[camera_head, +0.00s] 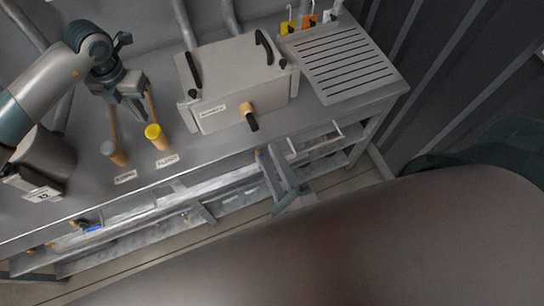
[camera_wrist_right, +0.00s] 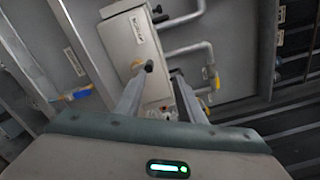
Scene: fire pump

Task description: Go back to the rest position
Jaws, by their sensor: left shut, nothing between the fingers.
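My left gripper (camera_head: 130,108) is at the upper left of the head view, above the grey bench and beside two upright handles. Its fingers are shut with nothing between them. My right gripper (camera_head: 270,155) is in front of the bench's front edge, below the grey box (camera_head: 240,75); my large blurred arm link covers the lower right. In the right wrist view, the right gripper (camera_wrist_right: 159,76) has its two fingers apart with no object held between them. The box also shows beyond the fingers there (camera_wrist_right: 133,45).
Open shelves lie below. A dark cylinder (camera_head: 45,160) stands at left.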

